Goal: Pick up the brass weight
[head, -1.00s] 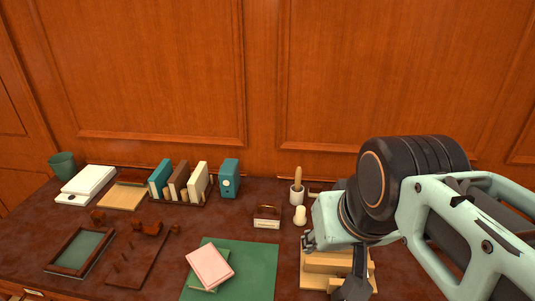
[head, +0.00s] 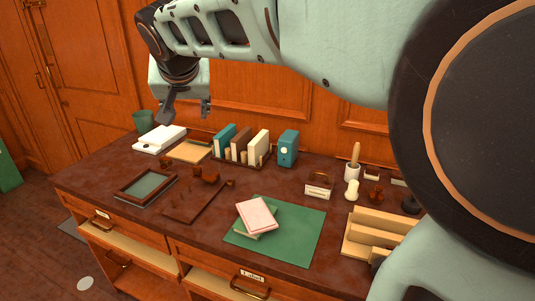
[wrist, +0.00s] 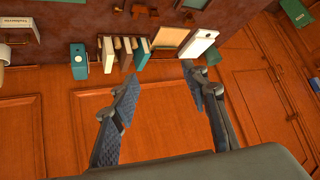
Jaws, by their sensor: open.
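I cannot pick out a brass weight for certain; several small brown objects, such as a small block (head: 165,161) and a rounded piece (head: 207,174), lie on the dark desk top (head: 110,178). My gripper (head: 186,108) is open and empty, raised above the desk's back left part. It is near the white flat device (head: 160,138) and a wooden tray (head: 190,151). In the wrist view the spread fingers (wrist: 160,78) have wood panelling between them, with the white device (wrist: 201,43) just beyond the right fingertip.
A green cup (head: 143,120) stands at the back left. Upright books (head: 240,147) and a teal box (head: 287,148) stand along the back. A green mat (head: 300,232) with a pink book (head: 257,214) lies in front. My arm hides the right side.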

